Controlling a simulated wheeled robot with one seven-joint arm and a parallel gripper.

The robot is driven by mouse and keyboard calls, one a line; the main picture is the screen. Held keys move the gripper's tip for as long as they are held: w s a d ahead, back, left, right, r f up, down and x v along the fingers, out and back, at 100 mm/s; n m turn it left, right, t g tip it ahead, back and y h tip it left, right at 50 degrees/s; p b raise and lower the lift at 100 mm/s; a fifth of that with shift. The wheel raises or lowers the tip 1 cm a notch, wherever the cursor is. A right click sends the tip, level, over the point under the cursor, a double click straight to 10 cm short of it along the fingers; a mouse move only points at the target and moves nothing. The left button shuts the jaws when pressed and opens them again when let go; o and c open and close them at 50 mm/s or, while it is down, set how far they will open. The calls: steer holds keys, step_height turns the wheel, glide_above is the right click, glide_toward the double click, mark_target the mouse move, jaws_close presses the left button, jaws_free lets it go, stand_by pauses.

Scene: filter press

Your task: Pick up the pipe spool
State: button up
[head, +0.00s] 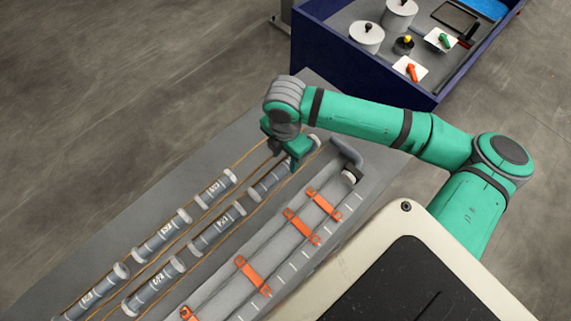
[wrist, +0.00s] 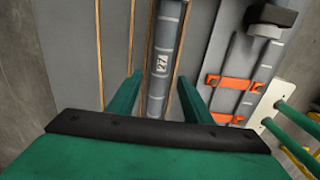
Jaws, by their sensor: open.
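Several grey pipe spools with pale flanged ends lie in two rows on a grey bench (head: 330,92) in the head view. One pipe spool (head: 266,184) lies below my gripper (head: 291,152), partly hidden by it. In the wrist view, a pipe spool (wrist: 161,85) with a white label, seemingly 27, runs lengthwise between the green fingers of my gripper (wrist: 161,76). The gripper is open, with a finger on each side of this spool and visible gaps. I cannot tell the fingers' height against the spool.
Thin brown rails (head: 183,233) run between the spool rows. A blue bin (head: 335,68) holding pots and small tools stands at the back right. Open floor lies left.

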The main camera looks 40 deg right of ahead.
mark_target(285, 165)
steer(key=shift+f, duration=1.8)
jaws_close()
steer(key=shift+r, duration=0.1)
